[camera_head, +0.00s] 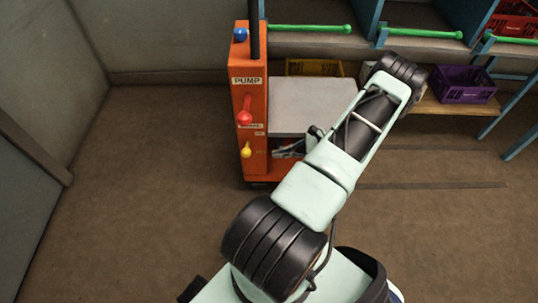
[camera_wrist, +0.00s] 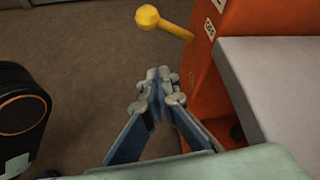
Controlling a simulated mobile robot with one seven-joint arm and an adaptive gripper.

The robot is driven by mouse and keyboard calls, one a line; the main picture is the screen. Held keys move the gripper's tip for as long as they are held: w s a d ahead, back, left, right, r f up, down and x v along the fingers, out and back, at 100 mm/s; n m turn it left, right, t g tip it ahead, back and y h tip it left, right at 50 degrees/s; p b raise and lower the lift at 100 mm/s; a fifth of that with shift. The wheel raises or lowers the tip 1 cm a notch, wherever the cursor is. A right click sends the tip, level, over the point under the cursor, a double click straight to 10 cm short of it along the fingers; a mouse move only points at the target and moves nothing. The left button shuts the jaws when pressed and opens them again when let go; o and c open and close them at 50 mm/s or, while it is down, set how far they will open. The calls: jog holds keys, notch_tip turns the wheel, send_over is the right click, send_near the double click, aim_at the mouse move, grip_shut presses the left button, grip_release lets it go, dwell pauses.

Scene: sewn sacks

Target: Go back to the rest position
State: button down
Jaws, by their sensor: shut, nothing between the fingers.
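My gripper (camera_wrist: 160,82) shows in the wrist view with its fingertips together and nothing between them. It is beside the orange pump cart (camera_head: 250,105), near the yellow-knobbed lever (camera_wrist: 150,18).
The cart has a grey platform (camera_head: 300,100), a blue knob (camera_head: 240,34), a red knob (camera_head: 244,118) and a yellow knob (camera_head: 246,152). Shelves behind hold a yellow crate (camera_head: 315,68) and a purple crate (camera_head: 465,84). The brown floor (camera_head: 150,200) at left is clear.

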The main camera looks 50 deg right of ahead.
jog(key=shift+s+d+r, duration=0.2)
jog(key=shift+s, duration=0.1)
dwell(0.4)
